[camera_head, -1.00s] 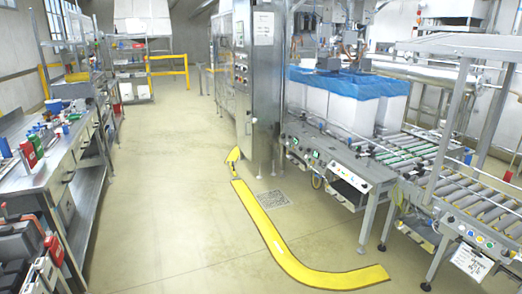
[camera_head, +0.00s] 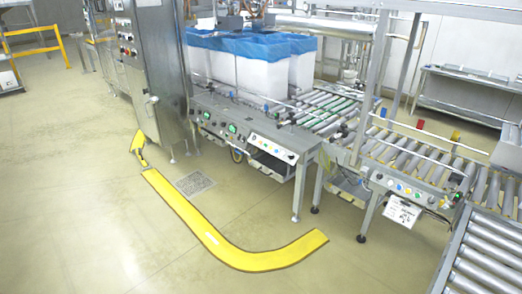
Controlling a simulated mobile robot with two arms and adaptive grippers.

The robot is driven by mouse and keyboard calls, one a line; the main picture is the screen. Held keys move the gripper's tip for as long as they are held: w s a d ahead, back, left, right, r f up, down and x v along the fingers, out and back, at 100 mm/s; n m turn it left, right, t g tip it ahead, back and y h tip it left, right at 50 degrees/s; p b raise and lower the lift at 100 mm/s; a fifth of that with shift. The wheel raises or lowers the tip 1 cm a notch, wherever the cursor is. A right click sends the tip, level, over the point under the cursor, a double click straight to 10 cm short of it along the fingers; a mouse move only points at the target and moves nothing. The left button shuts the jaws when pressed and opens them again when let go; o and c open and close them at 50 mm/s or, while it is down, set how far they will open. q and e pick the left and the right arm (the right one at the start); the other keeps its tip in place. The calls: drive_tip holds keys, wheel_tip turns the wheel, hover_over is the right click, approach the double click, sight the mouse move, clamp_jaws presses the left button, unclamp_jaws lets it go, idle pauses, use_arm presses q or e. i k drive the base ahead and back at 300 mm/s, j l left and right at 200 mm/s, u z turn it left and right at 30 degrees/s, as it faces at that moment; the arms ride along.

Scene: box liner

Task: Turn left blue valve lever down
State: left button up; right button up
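I cannot make out a blue valve lever for certain. A small blue part (camera_head: 382,112) stands upright by the roller conveyor on the right, in line with a red part (camera_head: 420,125) and a yellow part (camera_head: 455,136); it is too small to tell whether it is a lever. The steel machine cabinet (camera_head: 158,75) stands upper left of the middle, with buttons on its left face. Neither of my grippers is in view.
White boxes with a blue liner (camera_head: 262,45) stand on the conveyor line. A control panel (camera_head: 275,149) is on its front edge. Another roller conveyor (camera_head: 485,255) fills the lower right.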

sight(362, 173)
drive_tip(key=i+z, duration=0.25)
drive_tip(key=z, duration=0.15)
drive_tip(key=i+j+z, duration=0.2)
drive_tip(key=z, duration=0.2)
drive_tip(key=i+j+z, duration=0.2)
drive_tip(key=z, duration=0.15)
drive_tip(key=i+u, duration=0.1)
drive_tip(key=u, duration=0.75)
drive_tip(key=i+l+u, duration=0.35)
drive_tip(key=i+l, duration=0.3)
